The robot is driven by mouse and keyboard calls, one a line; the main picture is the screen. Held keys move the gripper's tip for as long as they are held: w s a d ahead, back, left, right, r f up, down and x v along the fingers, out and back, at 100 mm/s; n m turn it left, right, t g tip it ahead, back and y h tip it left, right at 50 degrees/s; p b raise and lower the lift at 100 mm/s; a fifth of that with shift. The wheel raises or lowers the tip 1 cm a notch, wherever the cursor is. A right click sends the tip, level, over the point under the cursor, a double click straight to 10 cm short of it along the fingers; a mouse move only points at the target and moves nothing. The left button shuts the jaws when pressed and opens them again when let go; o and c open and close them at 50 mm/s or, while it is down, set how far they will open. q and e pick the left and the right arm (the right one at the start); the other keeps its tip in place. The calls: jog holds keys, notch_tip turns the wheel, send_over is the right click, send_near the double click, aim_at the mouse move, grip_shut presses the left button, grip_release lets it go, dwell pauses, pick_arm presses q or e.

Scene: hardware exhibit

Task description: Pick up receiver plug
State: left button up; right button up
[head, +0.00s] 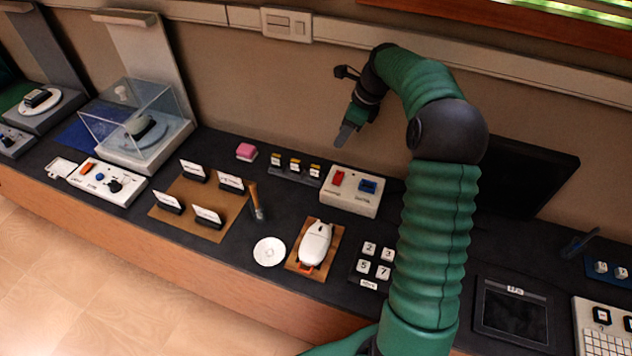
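I cannot tell for sure which thing is the receiver plug. A small red and orange piece (305,267) lies at the near end of a white computer mouse (316,243) on a brown mat (292,258). A white box (352,203) behind the mouse carries a red part (337,179) and a blue part (368,187). My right gripper (346,133) hangs in the air above and behind the white box, near the wall. It appears empty and touches nothing that I can see. Its finger gap is not clear. My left gripper is not in view.
A dark screen (528,172) stands behind my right arm. A clear case (130,118) is at the left.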

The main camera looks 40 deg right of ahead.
jog(key=a, duration=0.2)
send_over(318, 167)
jog(key=s, duration=0.1)
jog(key=shift+m+y, duration=0.3)
jog(key=shift+y, duration=0.1)
jog(key=f, duration=0.6)
jog(key=f+b, duration=0.1)
jog(key=f, duration=0.2)
jog(key=shift+s+d+f, duration=0.1)
jog(key=shift+d+f, duration=0.1)
jog(key=shift+d, duration=0.2)
jog(key=shift+f, duration=0.35)
jog(key=x, duration=0.5)
jog(key=shift+f, duration=0.1)
grip_shut()
